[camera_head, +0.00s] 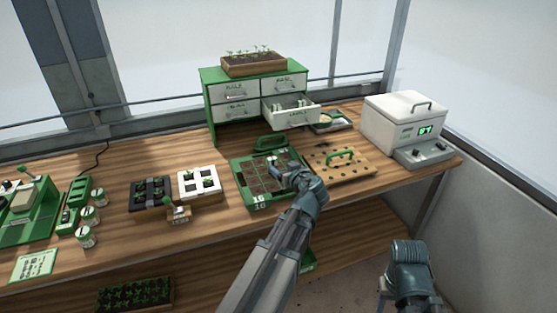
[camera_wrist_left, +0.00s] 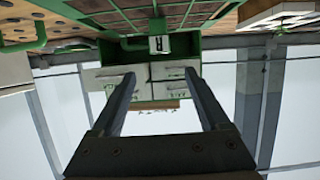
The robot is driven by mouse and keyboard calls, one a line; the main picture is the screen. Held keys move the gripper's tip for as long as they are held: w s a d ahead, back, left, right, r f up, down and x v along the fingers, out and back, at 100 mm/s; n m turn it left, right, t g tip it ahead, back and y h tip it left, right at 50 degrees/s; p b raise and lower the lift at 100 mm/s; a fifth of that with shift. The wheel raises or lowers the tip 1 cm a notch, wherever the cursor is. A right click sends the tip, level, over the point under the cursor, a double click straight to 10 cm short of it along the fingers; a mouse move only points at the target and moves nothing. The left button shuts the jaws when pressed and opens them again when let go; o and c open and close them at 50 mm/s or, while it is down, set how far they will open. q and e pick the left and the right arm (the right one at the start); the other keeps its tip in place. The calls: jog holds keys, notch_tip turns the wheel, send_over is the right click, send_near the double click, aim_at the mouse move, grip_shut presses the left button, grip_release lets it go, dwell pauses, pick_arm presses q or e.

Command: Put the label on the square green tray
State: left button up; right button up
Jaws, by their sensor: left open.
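The square green tray (camera_head: 238,172) with brown soil cells lies on the bench, "16" printed at its front corner. Its rim crosses the top of the left wrist view (camera_wrist_left: 185,45). My left gripper (camera_head: 279,165) is over the tray's far part; in the left wrist view its two fingers (camera_wrist_left: 160,75) are apart with nothing held. A small white label with a dark mark (camera_wrist_left: 158,44) shows beyond and between the fingertips, at the tray's green edge; I cannot tell whether it touches. Of my right arm, only a link shows at lower right; its fingers are not visible.
A green cabinet (camera_head: 207,97) behind the tray has its lower right drawer (camera_head: 291,119) open, with pale items inside. A wooden board with a green handle (camera_head: 352,173) is right of the tray. A white box (camera_head: 392,128) stands farther right. Black and white seedling trays stand left.

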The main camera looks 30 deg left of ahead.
pick_arm(q)
jog(key=shift+v, duration=1.25)
jog(key=s+d+f+m+g+h, duration=0.3)
jog(key=s+d+f+m, duration=0.1)
jog(key=s+d, duration=0.3)
jog(key=s+d+f+m+g+h, duration=0.3)
jog(key=s+d+f+m, duration=0.2)
jog(key=d, duration=0.7)
jog(key=s+d+f+m+g+h, duration=0.3)
jog(key=s+d+f+m, duration=0.1)
jog(key=s+d, duration=0.5)
jog(key=shift+d+f+m, duration=0.35)
jog(key=shift+f+m, duration=0.05)
jog(key=shift+f, duration=0.25)
jog(key=shift+w, duration=0.1)
